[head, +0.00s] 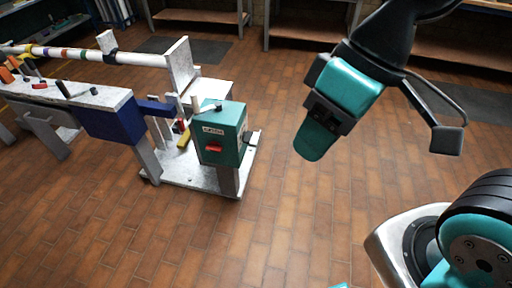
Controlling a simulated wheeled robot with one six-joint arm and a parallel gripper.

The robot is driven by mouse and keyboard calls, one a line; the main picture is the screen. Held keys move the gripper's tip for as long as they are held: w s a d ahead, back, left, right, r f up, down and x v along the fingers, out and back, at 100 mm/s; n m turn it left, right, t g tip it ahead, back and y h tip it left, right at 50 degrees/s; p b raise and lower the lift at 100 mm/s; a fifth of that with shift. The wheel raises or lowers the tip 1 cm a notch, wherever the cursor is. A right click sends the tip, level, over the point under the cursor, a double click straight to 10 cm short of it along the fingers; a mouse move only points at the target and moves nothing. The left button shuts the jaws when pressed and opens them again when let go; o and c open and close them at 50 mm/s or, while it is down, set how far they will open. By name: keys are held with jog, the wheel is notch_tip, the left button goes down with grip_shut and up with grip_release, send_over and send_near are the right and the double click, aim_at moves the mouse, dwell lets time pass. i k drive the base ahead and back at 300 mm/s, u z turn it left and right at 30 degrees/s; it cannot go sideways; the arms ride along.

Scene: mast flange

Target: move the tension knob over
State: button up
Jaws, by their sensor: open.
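A teal box (221,134) stands on a post at the right end of a long machine, with a label and a red switch (213,149) on its front. A small dark knob (246,138) sticks out of its right side; I cannot tell for sure that it is the tension knob. A small lever with a pale upright handle (197,105) is on top. My gripper (314,146) hangs in the air to the right of the box, apart from it and holding nothing that I can see. Its fingers are seen from the side, so the gap between them is hidden.
The machine's pale base plate (203,178) rests on the brown tiled floor. A blue block (108,119) and a long pale rail (140,58) extend left. Shelves (305,35) stand along the back. The floor between the box and my body is clear.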

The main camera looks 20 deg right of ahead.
aim_at(247, 136)
jog(key=z, duration=1.1)
jog(key=i, duration=0.55)
jog(key=u, duration=0.3)
